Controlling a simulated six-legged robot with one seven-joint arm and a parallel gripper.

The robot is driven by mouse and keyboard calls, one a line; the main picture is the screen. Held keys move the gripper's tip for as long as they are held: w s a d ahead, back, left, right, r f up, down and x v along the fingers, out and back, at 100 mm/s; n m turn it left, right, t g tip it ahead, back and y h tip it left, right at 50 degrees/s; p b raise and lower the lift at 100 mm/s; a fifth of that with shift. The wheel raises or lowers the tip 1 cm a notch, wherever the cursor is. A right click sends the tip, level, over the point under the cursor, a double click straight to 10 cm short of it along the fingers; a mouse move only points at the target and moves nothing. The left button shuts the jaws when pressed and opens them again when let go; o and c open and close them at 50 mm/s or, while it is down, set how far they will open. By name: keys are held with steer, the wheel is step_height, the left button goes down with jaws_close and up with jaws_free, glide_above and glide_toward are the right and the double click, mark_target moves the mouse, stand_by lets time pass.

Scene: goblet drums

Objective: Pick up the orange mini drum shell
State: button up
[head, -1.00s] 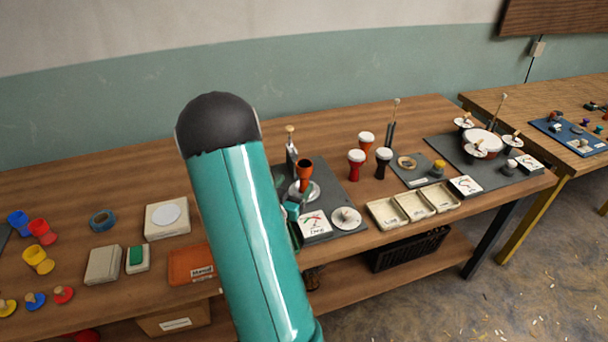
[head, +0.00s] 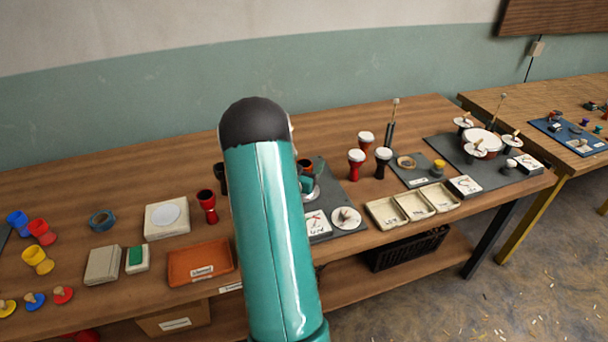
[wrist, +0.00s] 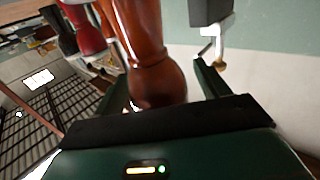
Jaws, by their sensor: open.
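The orange mini drum shell (wrist: 150,45) fills the upper middle of the wrist view, with a narrow waist and a rounded lower end. My gripper (wrist: 160,82) is open, and its dark green fingers stand on either side of the shell's rounded end. Whether either finger touches it cannot be told. In the head view the shell (head: 305,163) shows only a small part, beside my teal arm. My arm hides most of the gripper there.
A dark red shell (head: 208,206) stands left of my arm. Several white-topped drums (head: 356,163) stand to the right, behind cream trays (head: 414,206). An orange tray (head: 200,264) lies at the front. The wrist view also shows a red drum (wrist: 85,30).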

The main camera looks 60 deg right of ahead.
steer(key=shift+c, duration=0.4)
steer(key=c, duration=1.1)
steer(key=shift+o, duration=0.2)
steer(key=shift+r, duration=0.2)
